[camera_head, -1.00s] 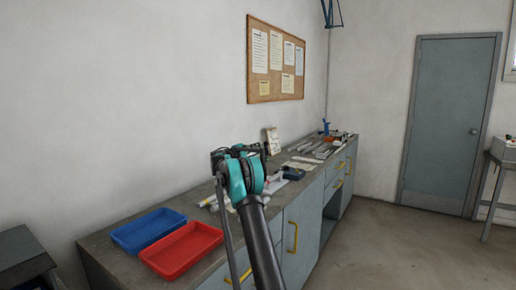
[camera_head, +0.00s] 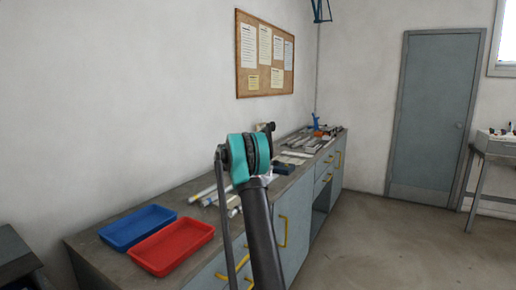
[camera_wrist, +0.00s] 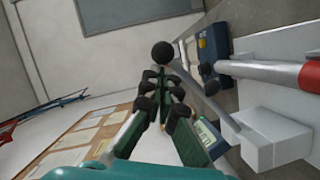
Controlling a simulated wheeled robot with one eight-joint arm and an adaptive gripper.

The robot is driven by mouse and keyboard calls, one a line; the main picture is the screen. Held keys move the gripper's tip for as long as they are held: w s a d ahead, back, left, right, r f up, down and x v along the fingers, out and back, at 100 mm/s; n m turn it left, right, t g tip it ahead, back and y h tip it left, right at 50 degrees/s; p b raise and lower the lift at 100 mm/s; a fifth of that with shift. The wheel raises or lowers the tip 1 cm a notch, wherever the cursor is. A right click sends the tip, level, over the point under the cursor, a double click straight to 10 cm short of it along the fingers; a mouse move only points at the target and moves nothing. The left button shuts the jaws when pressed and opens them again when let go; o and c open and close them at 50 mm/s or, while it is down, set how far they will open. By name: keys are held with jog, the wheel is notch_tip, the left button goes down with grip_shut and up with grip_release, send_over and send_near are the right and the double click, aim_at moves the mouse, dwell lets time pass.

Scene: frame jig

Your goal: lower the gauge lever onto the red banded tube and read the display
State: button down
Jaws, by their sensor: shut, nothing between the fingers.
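In the wrist view my gripper (camera_wrist: 163,80) is shut and empty. Its fingertips are just short of a black ball knob (camera_wrist: 163,51); I cannot tell if they touch it. The gauge lever (camera_wrist: 208,98) runs from this knob to a white block (camera_wrist: 274,138). A grey tube (camera_wrist: 255,70) with a red band (camera_wrist: 311,75) lies at the right, apart from the lever in the picture. A small display (camera_wrist: 209,137) shows partly behind the right finger; its reading is too small to make out. In the head view my arm hides the gripper.
A blue tray (camera_head: 138,227) and a red tray (camera_head: 172,247) stand on the bench's near end. Pale tubes (camera_head: 203,194) lie beside my arm. A dark blue device (camera_wrist: 213,47) stands past the knob. A cork board (camera_head: 264,55) hangs on the wall.

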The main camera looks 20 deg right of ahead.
jog(key=shift+s+d+f+m+t+y, duration=0.25)
jog(key=shift+s+d+f+m+y, duration=0.3)
jog(key=shift+f+m, duration=0.7)
jog(key=shift+s+d+f+m+t+y, duration=0.3)
jog(key=shift+s+f+m, duration=0.4)
jog(key=shift+f, duration=0.9)
jog(key=shift+s+d+f+m+t+y, duration=0.15)
jog(key=shift+s+d+f+m+y, duration=0.35)
jog(key=shift+f+m, duration=0.75)
jog(key=shift+a+f, duration=0.1)
jog(key=shift+f, duration=0.2)
jog(key=shift+s, duration=0.1)
jog(key=shift+r, duration=0.1)
jog(key=s+a+r, duration=0.1)
jog(key=a+r, duration=0.6)
jog(key=a, duration=0.2)
jog(key=shift+s+a+n, duration=0.3)
jog(key=shift+a, duration=0.1)
